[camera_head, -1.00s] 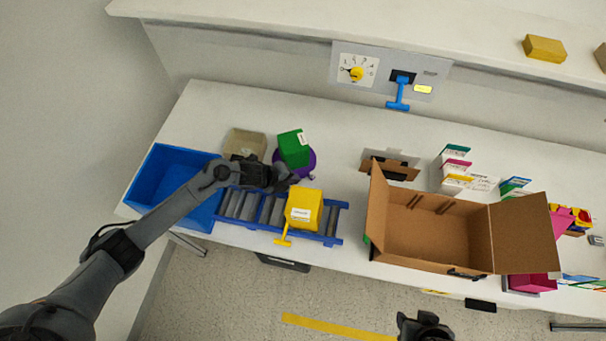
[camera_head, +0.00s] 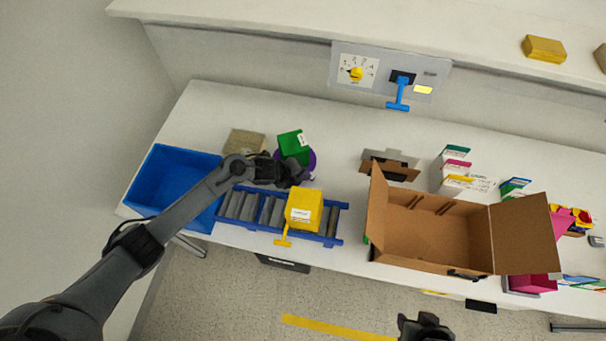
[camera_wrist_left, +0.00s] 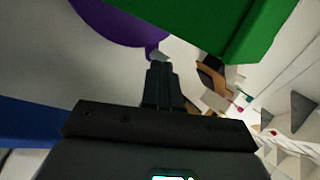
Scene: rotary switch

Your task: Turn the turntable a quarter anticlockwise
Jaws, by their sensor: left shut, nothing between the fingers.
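The turntable is a purple disc (camera_head: 312,160) on the table, with a green box (camera_head: 293,146) standing on it. The purple disc (camera_wrist_left: 118,18) and green box (camera_wrist_left: 205,25) also show close up in the left wrist view. My left gripper (camera_head: 300,176) is at the disc's near side, below the green box. It is shut and empty; its fingertips (camera_wrist_left: 160,68) point at the disc's edge, by a small grey piece (camera_wrist_left: 158,54). Whether they touch it I cannot tell. The arm hides part of the disc. My right gripper (camera_head: 425,325) is at the bottom edge, its fingers not clear.
A blue bin (camera_head: 165,180) stands left. A roller conveyor (camera_head: 250,207) carries a yellow box (camera_head: 304,207) just in front of the turntable. An open cardboard box (camera_head: 435,235) stands right. A wall panel (camera_head: 365,68) has a dial and blue handle.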

